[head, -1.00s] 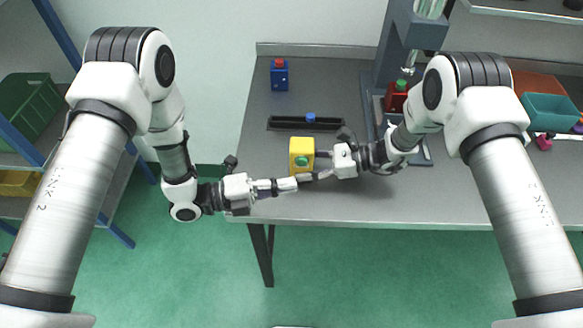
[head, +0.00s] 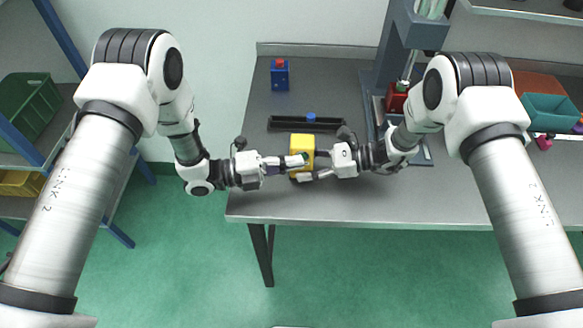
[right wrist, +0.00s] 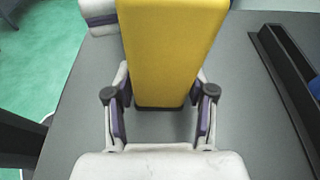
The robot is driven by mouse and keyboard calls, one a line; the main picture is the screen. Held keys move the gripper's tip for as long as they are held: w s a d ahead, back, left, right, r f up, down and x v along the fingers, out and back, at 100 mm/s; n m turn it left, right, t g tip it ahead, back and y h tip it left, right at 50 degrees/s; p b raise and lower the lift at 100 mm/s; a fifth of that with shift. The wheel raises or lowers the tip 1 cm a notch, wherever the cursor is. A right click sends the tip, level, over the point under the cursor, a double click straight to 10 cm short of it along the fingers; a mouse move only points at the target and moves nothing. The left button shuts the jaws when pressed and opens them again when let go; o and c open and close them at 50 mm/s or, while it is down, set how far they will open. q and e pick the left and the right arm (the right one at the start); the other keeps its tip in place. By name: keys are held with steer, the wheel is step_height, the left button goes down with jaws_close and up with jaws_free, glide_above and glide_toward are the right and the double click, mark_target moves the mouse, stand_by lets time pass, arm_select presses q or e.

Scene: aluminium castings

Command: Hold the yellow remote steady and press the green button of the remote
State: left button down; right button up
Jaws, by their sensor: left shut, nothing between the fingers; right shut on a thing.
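The yellow remote (head: 301,143) stands on the grey table near its front edge. My right gripper (head: 312,166) is shut on it from the right. The right wrist view shows the yellow remote (right wrist: 172,50) between the fingers of this gripper (right wrist: 160,105). My left gripper (head: 304,159) is shut and empty, with its fingertips in front of the remote's front face, where the green button (head: 306,155) is mostly hidden behind them. I cannot tell whether the tips touch the button.
A black tray (head: 275,123) with a blue knob lies behind the remote. A blue box with a red button (head: 280,76) stands further back. A red device (head: 396,100) is by the grey column, and a teal bin (head: 545,111) is at right. The table's front left is clear.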

steer(key=shift+s, duration=0.15)
arm_select(q)
steer(key=s, duration=0.4)
steer(key=shift+s+a, duration=0.1)
steer(key=shift+a, duration=0.1)
arm_select(e)
steer(key=shift+f, duration=0.1)
steer(key=shift+c, duration=0.3)
arm_select(q)
steer(key=v, duration=0.9)
steer(key=shift+a, duration=0.3)
